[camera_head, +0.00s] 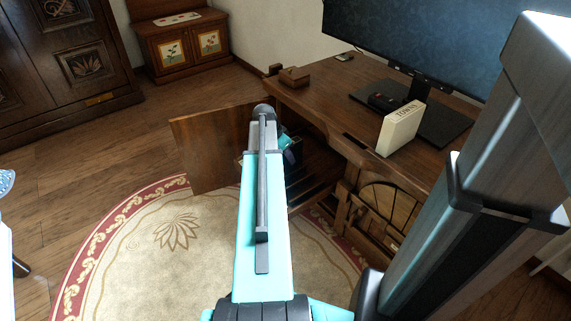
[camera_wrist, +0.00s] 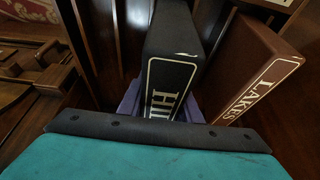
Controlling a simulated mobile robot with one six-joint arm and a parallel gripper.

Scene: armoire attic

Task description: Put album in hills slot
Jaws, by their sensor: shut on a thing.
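A black album (camera_wrist: 172,65) with a pale border and lettering reading "HIL", the rest cut off, stands in the middle of the wrist view. My gripper (camera_wrist: 160,112) is shut on its near end, with purple finger parts on both sides of it. In the head view my gripper (camera_head: 288,142) reaches into the open desk cabinet and is partly hidden by my arm. Dark wooden dividers (camera_wrist: 103,45) stand left of the black album. A brown album (camera_wrist: 252,72) marked "LAKES" leans to its right. How deep the black album sits in a slot cannot be told.
The cabinet door (camera_head: 208,150) stands open at the left of the desk (camera_head: 345,100). A cream album (camera_head: 400,128) stands on the desktop before the monitor (camera_head: 420,40). A small wooden box (camera_head: 294,76) sits at the desk's far corner. The rug (camera_head: 150,245) is clear.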

